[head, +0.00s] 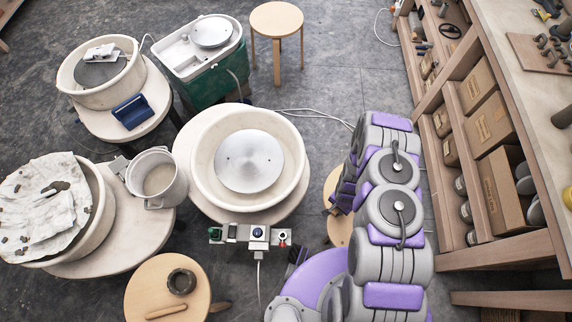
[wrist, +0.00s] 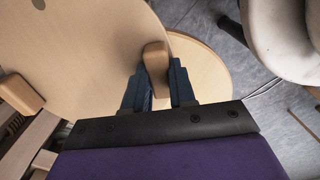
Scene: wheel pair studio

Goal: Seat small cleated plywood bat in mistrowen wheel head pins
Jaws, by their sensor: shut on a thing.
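In the wrist view my gripper (wrist: 158,66) is shut on a wooden cleat (wrist: 155,55) at the edge of a pale plywood bat (wrist: 85,50). The bat spreads to the upper left, with a dark hole near the top edge and a second block at far left. In the head view a silver wheel head (head: 248,165) sits bare inside a cream splash pan (head: 203,180), with small dark marks on its face that may be pins. No label shows which wheel is mistrowen.
A round stool (head: 338,232) stands partly behind my arm; a control box (head: 250,236) is at the wheel's front. A bucket (head: 157,177) and a cloth-covered wheel (head: 45,205) are left, a green-based wheel (head: 208,75) behind. Wooden shelving (head: 480,140) lines the right.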

